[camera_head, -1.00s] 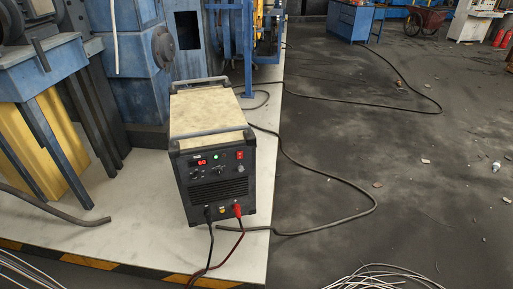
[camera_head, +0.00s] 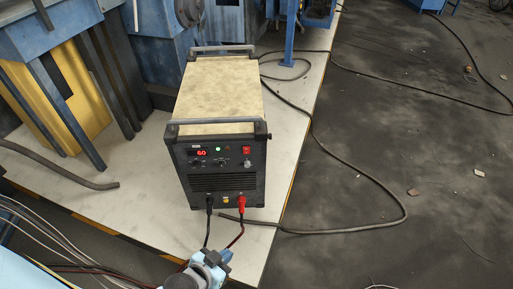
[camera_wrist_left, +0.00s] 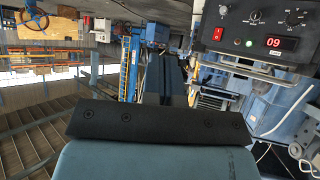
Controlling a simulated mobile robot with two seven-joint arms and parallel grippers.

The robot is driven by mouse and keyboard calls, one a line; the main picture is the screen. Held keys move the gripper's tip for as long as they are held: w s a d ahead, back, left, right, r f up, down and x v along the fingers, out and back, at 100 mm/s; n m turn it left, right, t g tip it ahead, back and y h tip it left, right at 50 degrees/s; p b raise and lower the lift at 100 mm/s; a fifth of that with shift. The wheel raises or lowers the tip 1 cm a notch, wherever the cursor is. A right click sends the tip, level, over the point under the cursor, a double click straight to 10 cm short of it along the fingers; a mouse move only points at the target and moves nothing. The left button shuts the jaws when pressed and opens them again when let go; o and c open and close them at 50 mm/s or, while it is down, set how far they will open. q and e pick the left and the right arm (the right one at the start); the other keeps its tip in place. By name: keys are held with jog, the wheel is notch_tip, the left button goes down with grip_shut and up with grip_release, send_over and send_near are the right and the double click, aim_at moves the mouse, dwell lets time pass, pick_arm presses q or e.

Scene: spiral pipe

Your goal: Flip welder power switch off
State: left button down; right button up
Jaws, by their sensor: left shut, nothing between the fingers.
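The welder (camera_head: 218,95) is a dark box with a worn beige top and grey handles, standing upright on a pale platform. Its red power switch (camera_head: 246,150) is at the upper right of the front panel, and the display glows red with a green light lit. In the left wrist view the switch (camera_wrist_left: 218,33) and the lit display show upside down at the upper right. My left gripper (camera_head: 223,257) is low in front of the welder, below and apart from the switch. My right gripper is out of view.
Black and red cables (camera_head: 237,232) hang from the welder's lower front, close to my left gripper. A dark hose (camera_head: 365,178) curves across the floor to the right. A blue machine stands behind, a yellow and blue stand (camera_head: 60,90) at left. Right floor is mostly clear.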

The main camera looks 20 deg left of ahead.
pick_arm(q)
jog(key=w+f+n+t+b, duration=0.35)
jog(key=w+b, duration=0.25)
jog(key=w, duration=0.2)
jog(key=w+f+n+t+b, duration=0.2)
jog(key=w+f+n+b, duration=0.25)
jog(key=w, duration=0.35)
jog(key=w+a+f+n+y+b, duration=0.1)
jog(key=w+a+n+y+b, duration=0.1)
jog(key=w+n, duration=0.3)
jog(key=w+a+f+n+y+b, duration=0.1)
jog(key=w+a+n+y+b, duration=0.2)
jog(key=n, duration=0.4)
jog(key=w+a+f+n+t+y+b, duration=0.1)
jog(key=w+a+n+y+b, duration=0.1)
jog(key=w+n+y+b, duration=0.2)
jog(key=w+n+y, duration=0.2)
jog(key=w, duration=0.1)
jog(key=shift+w+a+f, duration=0.25)
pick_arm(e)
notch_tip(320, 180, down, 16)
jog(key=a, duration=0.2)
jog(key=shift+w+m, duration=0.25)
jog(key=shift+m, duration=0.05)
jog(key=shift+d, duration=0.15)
pick_arm(q)
jog(key=shift+w+r, duration=0.1)
